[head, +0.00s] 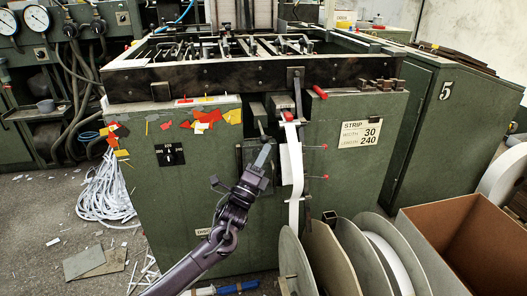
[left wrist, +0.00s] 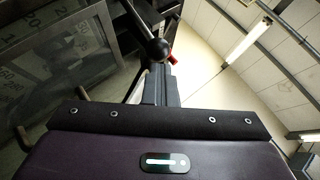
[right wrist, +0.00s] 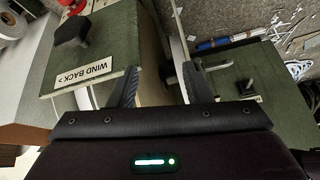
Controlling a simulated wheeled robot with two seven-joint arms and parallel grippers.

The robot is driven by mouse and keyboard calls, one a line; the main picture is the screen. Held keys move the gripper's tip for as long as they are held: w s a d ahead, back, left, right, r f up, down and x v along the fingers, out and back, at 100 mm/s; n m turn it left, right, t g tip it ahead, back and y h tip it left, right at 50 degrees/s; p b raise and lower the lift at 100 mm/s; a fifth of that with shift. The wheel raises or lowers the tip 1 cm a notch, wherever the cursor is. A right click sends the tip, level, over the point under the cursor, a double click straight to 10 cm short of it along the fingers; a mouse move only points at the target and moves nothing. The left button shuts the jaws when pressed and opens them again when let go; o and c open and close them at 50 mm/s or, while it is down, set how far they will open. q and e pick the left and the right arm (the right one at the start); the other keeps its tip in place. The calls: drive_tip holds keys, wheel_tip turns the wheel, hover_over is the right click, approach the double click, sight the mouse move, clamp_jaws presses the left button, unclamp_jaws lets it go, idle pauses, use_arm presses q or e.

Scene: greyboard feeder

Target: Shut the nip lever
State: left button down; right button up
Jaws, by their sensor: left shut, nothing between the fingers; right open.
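My left gripper (head: 265,154) is shut and empty, pointing up in front of the green feeder's front face. In the left wrist view, a dark lever with a black ball knob (left wrist: 158,48) shows just beyond the shut fingertips (left wrist: 163,85); I cannot tell whether they touch. A red part (left wrist: 172,59) shows behind the knob. In the head view, a red-handled part (head: 320,92) sticks out at the upper right of the feed slot. I cannot tell for sure which of these is the nip lever. My right gripper (right wrist: 158,85) is open and empty.
A white strip (head: 294,170) hangs down the feeder front, beside small red-tipped rods (head: 325,147). Large reels (head: 335,255) and a cardboard box (head: 470,240) stand at lower right. A "WIND BACK" label (right wrist: 95,68) and dark knob (right wrist: 72,30) are near my right gripper.

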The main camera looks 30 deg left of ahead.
drive_tip(key=s+d+r+m+g+h+p, duration=0.1)
drive_tip(key=s+d+r+g+h+p, duration=0.2)
drive_tip(key=d+p, duration=0.35)
use_arm(q)
drive_tip(key=r+n, duration=0.1)
drive_tip(key=r+g+y, duration=0.1)
drive_tip(key=r+n, duration=0.1)
drive_tip(key=shift+s+d+n+g+y+p, duration=0.1)
drive_tip(key=shift+s+n+g+y+p, duration=0.2)
drive_tip(key=shift+g+y+p, duration=0.1)
use_arm(e)
wheel_tip(320, 180, down, 7)
drive_tip(key=w, duration=0.1)
drive_tip(key=shift+d+m+g+y, duration=0.3)
drive_tip(key=shift+g, duration=0.1)
